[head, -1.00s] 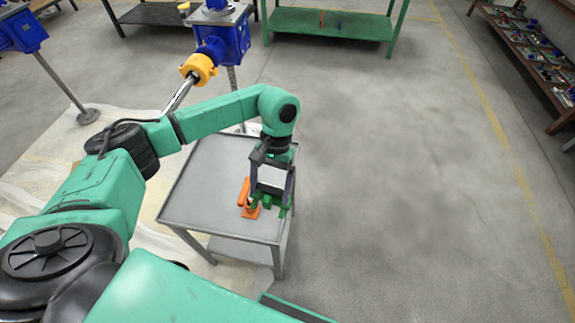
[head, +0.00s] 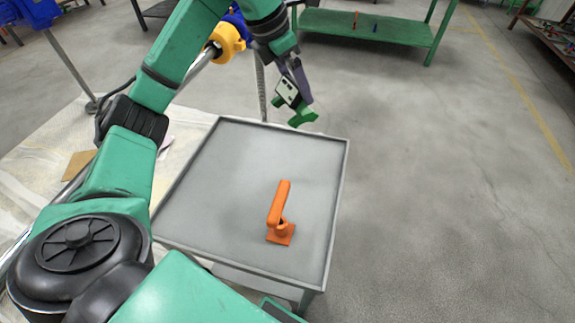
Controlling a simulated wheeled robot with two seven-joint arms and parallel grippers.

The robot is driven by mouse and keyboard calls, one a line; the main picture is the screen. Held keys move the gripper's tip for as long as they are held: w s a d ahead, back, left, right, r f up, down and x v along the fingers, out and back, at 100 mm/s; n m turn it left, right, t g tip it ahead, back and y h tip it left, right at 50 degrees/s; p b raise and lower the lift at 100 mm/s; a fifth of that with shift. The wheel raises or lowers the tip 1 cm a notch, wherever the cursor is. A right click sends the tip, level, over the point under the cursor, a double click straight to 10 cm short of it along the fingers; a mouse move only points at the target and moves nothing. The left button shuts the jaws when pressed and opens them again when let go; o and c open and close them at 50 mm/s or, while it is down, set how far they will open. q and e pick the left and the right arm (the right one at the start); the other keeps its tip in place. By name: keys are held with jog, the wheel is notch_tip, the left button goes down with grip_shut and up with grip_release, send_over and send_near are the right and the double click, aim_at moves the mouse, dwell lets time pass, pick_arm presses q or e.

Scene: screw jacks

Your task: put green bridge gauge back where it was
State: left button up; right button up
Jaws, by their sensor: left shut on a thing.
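The green bridge gauge (head: 303,118) is held in the jaws of my left gripper (head: 293,103), up near the far edge of the grey table. It is small in the head view and partly hidden by the gripper. My left gripper is shut on it. My right gripper is not in view.
An orange tool (head: 280,212) with a square foot stands on the grey table (head: 230,160). Blue screw-jack housings with a yellow collar (head: 226,40) show behind my left arm. Open concrete floor (head: 440,170) lies to the right.

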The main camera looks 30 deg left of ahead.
pick_arm(q)
jog(key=f+b, duration=0.1)
jog(key=f, duration=1.8)
jog(key=shift+s+d+f+b, duration=0.15)
jog(key=shift+d+f+b, duration=0.1)
jog(key=shift+b, duration=0.1)
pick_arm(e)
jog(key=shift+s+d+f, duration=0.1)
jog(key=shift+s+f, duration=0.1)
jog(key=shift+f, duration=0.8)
pick_arm(q)
jog(key=o, duration=1.4)
jog(key=shift+f, duration=0.1)
jog(key=shift+o, duration=0.2)
jog(key=shift+s+a+r, duration=0.1)
jog(key=shift+r, duration=0.3)
jog(key=v, duration=1.1)
jog(key=shift+r, duration=0.15)
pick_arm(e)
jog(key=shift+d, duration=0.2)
